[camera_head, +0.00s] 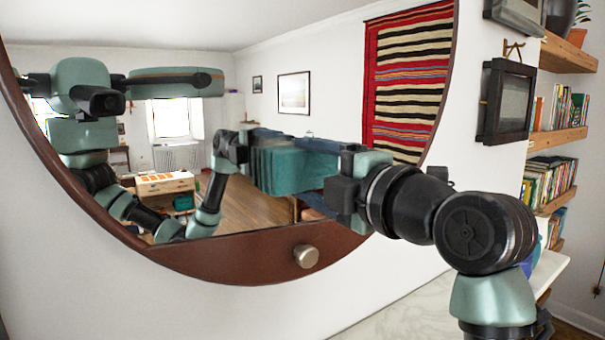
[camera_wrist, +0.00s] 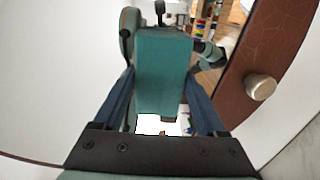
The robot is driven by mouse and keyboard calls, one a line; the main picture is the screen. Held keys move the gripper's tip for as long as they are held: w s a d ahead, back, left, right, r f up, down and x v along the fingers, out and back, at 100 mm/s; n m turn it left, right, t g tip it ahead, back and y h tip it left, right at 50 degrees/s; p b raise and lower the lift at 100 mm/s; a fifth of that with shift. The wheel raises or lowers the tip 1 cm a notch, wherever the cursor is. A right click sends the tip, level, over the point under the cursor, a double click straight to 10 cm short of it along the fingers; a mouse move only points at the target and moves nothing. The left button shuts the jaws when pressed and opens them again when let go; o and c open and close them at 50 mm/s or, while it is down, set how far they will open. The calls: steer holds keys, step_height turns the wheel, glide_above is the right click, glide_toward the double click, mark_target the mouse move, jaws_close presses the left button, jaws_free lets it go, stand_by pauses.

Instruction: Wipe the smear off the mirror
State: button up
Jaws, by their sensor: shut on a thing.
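The round mirror (camera_head: 235,95) in a brown wooden frame (camera_head: 240,258) hangs on the white wall and fills the left and middle of the head view. My gripper (camera_head: 328,188) reaches in from the right and is shut on a teal block-shaped wiping pad (camera_head: 300,168). In the wrist view, the pad (camera_wrist: 160,75) sits between the two blue fingers. The pad is at the glass, against or very near its own reflection; I cannot tell whether it touches. I cannot make out the smear; the pad and my gripper hide part of the glass.
A round metal knob (camera_head: 305,256) sticks out of the frame's lower edge, below my gripper; it also shows in the wrist view (camera_wrist: 260,87). A pale marble ledge (camera_head: 400,310) runs below. A dark picture frame (camera_head: 506,102) and wooden bookshelves (camera_head: 556,138) stand at the right.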

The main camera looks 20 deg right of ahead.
mark_target(331, 171)
steer(key=shift+w+d+f+b, duration=0.15)
steer(key=shift+w+d+b, duration=0.1)
steer(key=shift+d, duration=0.65)
steer(key=shift+w+d+f+b, duration=0.1)
steer(key=shift+d+b, duration=0.1)
steer(key=shift+d, duration=0.7)
steer(key=shift+b, duration=0.35)
steer(key=shift+s+a+b, duration=0.1)
steer(key=shift+a+b, duration=0.2)
steer(key=shift+a, duration=0.5)
steer(key=shift+s+a+r+b, duration=0.25)
steer(key=shift+s+a+b, duration=0.1)
steer(key=shift+a, duration=1.3)
steer(key=shift+s+a+r+b, duration=0.2)
steer(key=shift+s+a+b, duration=0.15)
steer(key=shift+a, duration=1.25)
steer(key=shift+s+a+r+b, duration=0.25)
steer(key=shift+a+b, duration=0.15)
steer(key=shift+a, duration=1.25)
steer(key=shift+s+d+b, duration=0.2)
steer(key=shift+s+b, duration=0.05)
steer(key=shift+s, duration=0.75)
steer(key=shift+s+d+b, duration=0.2)
steer(key=shift+s+b, duration=0.05)
steer(key=shift+s, duration=0.7)
steer(key=shift+s+d+b, duration=0.2)
steer(key=shift+s+b, duration=0.05)
steer(key=shift+s, duration=0.75)
